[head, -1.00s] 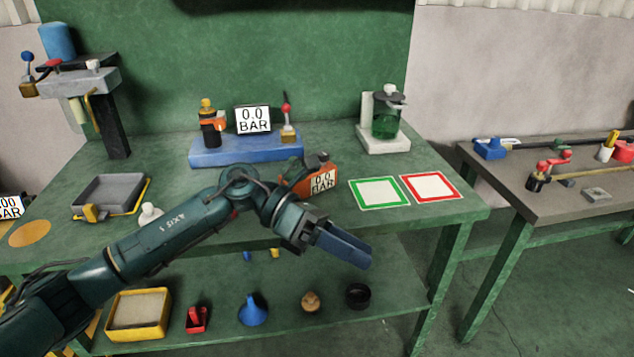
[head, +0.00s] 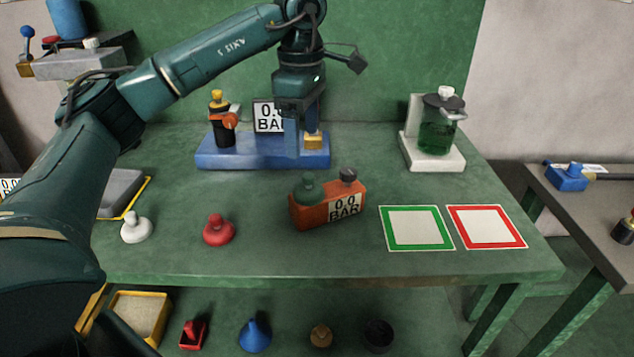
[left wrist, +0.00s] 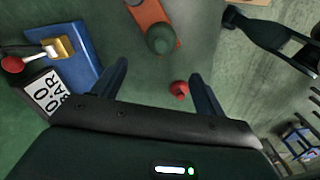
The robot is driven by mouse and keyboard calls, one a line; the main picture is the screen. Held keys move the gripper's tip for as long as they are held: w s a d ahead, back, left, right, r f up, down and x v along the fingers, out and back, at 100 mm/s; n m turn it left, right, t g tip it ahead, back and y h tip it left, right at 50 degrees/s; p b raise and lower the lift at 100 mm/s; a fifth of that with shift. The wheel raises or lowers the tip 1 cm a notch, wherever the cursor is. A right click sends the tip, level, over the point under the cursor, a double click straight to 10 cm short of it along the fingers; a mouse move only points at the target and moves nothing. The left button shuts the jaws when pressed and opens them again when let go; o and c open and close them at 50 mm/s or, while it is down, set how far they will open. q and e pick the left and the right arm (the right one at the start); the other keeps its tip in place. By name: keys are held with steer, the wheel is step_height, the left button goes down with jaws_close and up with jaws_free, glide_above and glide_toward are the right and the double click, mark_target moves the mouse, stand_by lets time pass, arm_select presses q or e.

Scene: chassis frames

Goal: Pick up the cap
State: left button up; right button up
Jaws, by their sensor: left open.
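Several knobbed, cap-like pieces are in the head view, and I cannot tell which one is meant. A red one (head: 218,230) and a white one (head: 136,227) stand on the green table. A dark green one (head: 309,188) sits on the orange gauge box (head: 320,212). My left gripper (head: 302,143) points down, open and empty, in front of the blue base and behind the orange box. In the left wrist view, the green piece (left wrist: 161,38) lies beyond the open fingers (left wrist: 158,70), and the red piece (left wrist: 180,89) shows between them. My right gripper is not identifiable.
The blue base (head: 225,160) with valves and a gauge is close to the gripper. A green-framed square (head: 417,228) and a red-framed square (head: 487,227) lie empty at right. A green jar (head: 437,135) stands behind them. A lower shelf holds several small parts.

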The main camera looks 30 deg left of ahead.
mark_target(308, 175)
arm_select(q)
step_height(308, 175, down, 5)
steer(key=shift+f, duration=0.1)
steer(key=shift+w+d+f, duration=0.1)
steer(key=shift+d+f, duration=0.1)
steer(key=shift+f, duration=1.15)
steer(key=shift+d+f, duration=0.15)
steer(key=shift+f, duration=1.2)
steer(key=shift+c, duration=0.2)
steer(key=c, duration=0.8)
